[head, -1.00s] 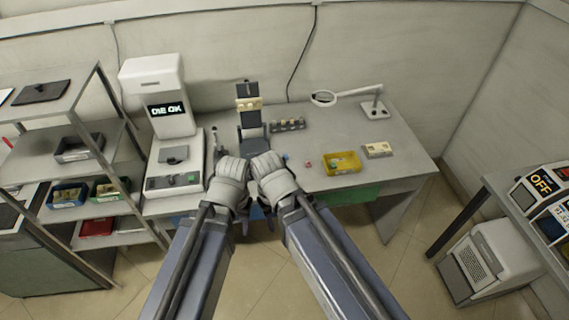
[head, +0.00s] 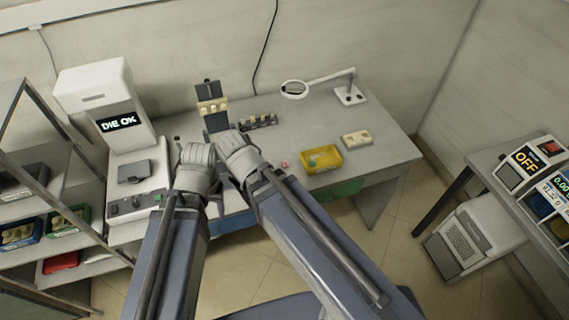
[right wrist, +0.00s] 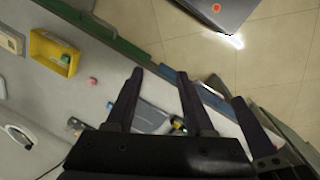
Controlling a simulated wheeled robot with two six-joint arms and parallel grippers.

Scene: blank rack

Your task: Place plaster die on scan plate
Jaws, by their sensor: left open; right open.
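The scan plate appears to be the dark square plate (head: 135,172) on the white scanner at the left of the head view; it looks bare.
The scanner (head: 98,88) reads "DIE OK". A pink piece (head: 285,164) lies left of the yellow tray. Shelves (head: 60,150) border the left.

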